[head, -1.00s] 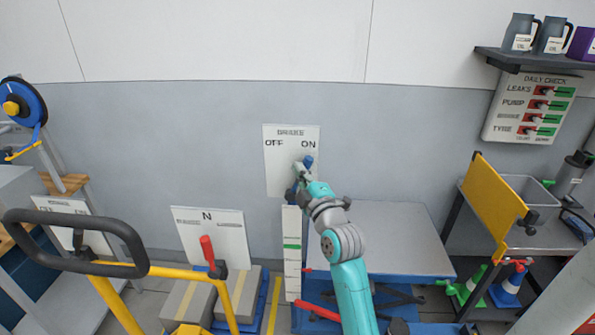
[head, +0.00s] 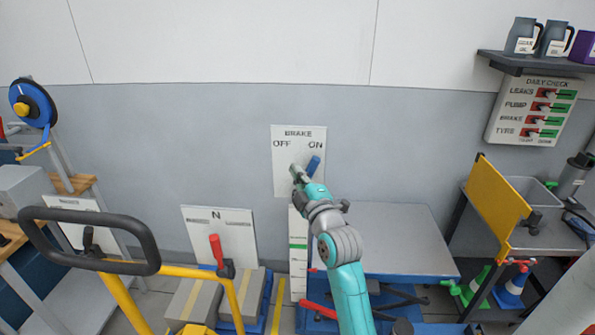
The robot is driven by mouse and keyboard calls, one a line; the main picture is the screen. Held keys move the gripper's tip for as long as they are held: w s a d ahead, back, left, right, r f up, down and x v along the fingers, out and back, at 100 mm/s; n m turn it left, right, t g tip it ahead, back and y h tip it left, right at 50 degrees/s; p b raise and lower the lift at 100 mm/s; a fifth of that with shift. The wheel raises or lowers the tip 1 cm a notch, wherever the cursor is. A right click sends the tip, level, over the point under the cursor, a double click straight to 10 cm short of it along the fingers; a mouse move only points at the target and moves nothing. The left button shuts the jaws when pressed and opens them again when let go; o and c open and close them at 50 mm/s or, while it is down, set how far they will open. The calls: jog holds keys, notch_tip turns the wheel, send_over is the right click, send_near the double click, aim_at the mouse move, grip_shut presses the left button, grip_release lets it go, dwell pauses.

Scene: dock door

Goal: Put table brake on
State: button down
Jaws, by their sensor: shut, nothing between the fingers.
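The white brake panel (head: 284,179), marked BRAKE with OFF at left and ON at right, stands behind the lift table (head: 398,240). Its blue lever (head: 313,165) leans up and to the right, toward the word ON. My gripper (head: 294,168) is shut and empty, in front of the panel just left of the lever in the picture. A small gap shows between the fingertips and the lever's upper end. The lever's lower end and pivot are hidden behind my gripper and wrist.
A yellow cart with a black handle (head: 150,246) and a panel marked N (head: 218,236) with a red lever stand at left. A yellow board (head: 493,206) and grey bench are at right. A daily check board (head: 533,110) hangs on the wall.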

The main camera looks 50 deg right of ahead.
jog(key=v, duration=0.8)
jog(key=shift+w, duration=0.15)
jog(key=s+a+f+m+g+y, duration=0.1)
jog(key=s+a+f+m+y, duration=0.1)
jog(key=s+a+f, duration=0.5)
jog(key=s+a+f+m+y, duration=0.1)
jog(key=s+a+f+m, duration=0.3)
jog(key=a+f, duration=0.55)
jog(key=s+a+f+m+g+y, duration=0.1)
jog(key=s+a, duration=0.4)
jog(key=s, duration=0.7)
jog(key=s+a+f+m+g+y, duration=0.1)
jog(key=s+a+f+y, duration=0.2)
jog(key=s, duration=0.9)
jog(key=a+y, duration=0.1)
jog(key=a, duration=0.1)
jog(key=shift+a+f+m+g, duration=0.25)
jog(key=shift+a+m+g, duration=0.15)
jog(key=shift+d, duration=0.15)
